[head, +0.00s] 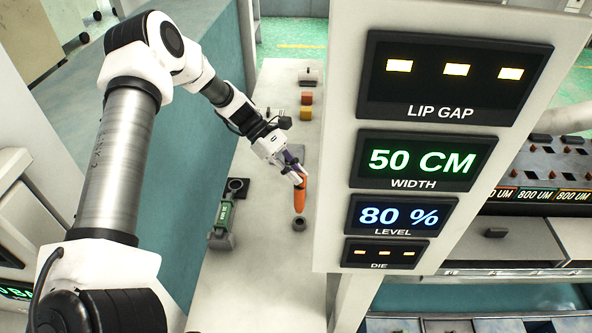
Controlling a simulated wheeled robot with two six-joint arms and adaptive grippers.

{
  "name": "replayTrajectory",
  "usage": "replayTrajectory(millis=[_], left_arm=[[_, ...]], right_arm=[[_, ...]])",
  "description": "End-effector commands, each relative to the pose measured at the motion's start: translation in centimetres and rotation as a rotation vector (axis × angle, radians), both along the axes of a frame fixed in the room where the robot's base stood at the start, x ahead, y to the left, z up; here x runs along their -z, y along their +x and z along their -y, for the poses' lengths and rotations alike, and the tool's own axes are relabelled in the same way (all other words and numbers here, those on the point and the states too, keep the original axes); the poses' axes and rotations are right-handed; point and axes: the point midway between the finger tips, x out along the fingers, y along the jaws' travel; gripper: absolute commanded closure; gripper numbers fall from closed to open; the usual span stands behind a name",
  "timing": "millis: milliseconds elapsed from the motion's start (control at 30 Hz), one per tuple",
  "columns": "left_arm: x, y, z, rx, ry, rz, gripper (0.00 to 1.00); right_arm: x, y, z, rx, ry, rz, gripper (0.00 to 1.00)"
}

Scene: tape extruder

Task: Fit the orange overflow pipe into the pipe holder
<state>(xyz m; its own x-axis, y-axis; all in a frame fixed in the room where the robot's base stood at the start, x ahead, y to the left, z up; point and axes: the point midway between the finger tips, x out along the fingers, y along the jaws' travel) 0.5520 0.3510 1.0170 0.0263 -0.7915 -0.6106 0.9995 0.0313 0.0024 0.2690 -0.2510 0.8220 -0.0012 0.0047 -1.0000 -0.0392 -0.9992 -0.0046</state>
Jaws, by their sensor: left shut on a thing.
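The orange overflow pipe (299,197) is upright in the head view, its upper end between the fingers of my left gripper (297,178), which is shut on it. A small dark round holder (299,223) sits on the pale bench just below the pipe's lower end. I cannot tell whether the pipe's end is in it or just above it. A second dark ring-shaped holder (237,187) stands to the left, above a green cylinder. I cannot tell for certain which one is the pipe holder. My right gripper is not in view.
A green cylinder (225,213) lies on a grey mount on the pale bench (262,290). Orange and yellow blocks (306,105) stand farther back. A large white panel with displays (430,160) rises close to the right of the pipe. The bench front is clear.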

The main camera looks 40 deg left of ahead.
Motion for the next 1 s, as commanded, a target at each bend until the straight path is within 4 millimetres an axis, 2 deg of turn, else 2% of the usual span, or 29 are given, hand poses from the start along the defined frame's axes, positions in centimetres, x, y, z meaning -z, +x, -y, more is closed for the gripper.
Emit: replayTrajectory(millis=[33,100,300,1000], left_arm=[[1.1,0.0,0.0,0.000,0.000,0.000,1.00],[2.0,0.0,0.0,0.001,0.000,0.001,1.00],[3.8,0.0,0.0,0.000,0.000,0.000,1.00],[3.9,0.0,0.0,0.000,0.000,0.000,1.00]], right_arm=[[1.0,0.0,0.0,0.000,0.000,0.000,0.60],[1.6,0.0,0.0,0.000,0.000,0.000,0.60],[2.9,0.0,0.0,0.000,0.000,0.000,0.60],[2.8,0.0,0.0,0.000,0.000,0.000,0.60]])
